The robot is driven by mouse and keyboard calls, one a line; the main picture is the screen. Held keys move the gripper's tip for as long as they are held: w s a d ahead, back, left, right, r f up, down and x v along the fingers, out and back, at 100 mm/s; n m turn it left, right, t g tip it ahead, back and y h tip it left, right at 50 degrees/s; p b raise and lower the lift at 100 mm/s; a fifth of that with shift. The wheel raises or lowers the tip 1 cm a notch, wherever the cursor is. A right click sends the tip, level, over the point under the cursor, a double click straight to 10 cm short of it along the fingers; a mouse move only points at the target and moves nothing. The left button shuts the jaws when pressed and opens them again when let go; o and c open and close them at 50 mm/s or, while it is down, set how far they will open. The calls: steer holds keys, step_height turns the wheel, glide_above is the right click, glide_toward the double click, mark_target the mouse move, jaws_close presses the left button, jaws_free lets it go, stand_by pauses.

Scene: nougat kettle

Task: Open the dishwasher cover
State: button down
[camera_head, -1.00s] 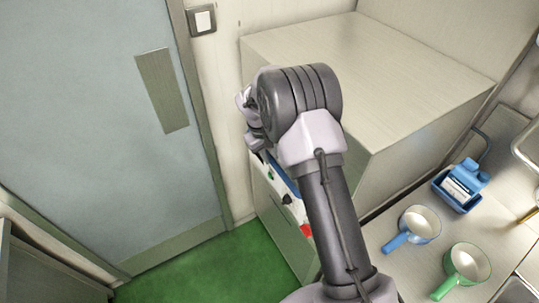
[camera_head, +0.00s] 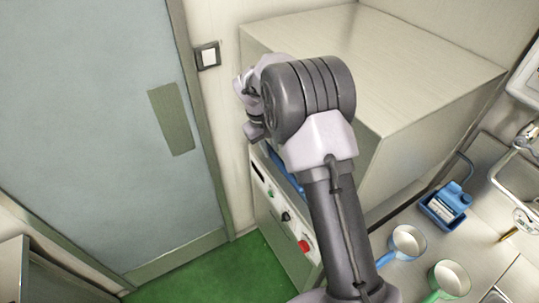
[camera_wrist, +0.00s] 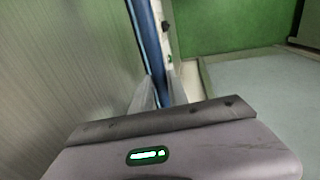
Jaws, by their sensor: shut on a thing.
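The dishwasher cover (camera_head: 345,45) is a large pale steel box at the upper right of the head view. Its steel side fills the left of the wrist view (camera_wrist: 65,75). A blue handle bar (camera_head: 288,178) runs along the cover's lower front edge, partly hidden behind my arm. In the wrist view the handle (camera_wrist: 150,45) runs down between the fingers of my gripper (camera_wrist: 160,88), which is shut on it. The fingertips are hidden in the head view. The dishwasher's front panel (camera_head: 275,215) with knobs and a red switch stands below the cover.
A grey-blue door (camera_head: 90,110) stands at the left, with green floor (camera_head: 215,270) before it. A counter at the right holds a blue container (camera_head: 447,205), a blue-handled pan (camera_head: 407,242) and a green-handled pan (camera_head: 448,280).

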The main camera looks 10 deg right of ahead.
step_height(320, 180, up, 19)
steer(key=p, duration=1.1)
steer(key=shift+r+p, duration=0.15)
steer(key=shift+p, duration=0.2)
steer(key=c, duration=1.3)
jaws_free()
steer(key=s+a+r+p, duration=0.1)
steer(key=a+r, duration=0.2)
steer(key=r, duration=1.4)
steer(key=shift+p, duration=0.4)
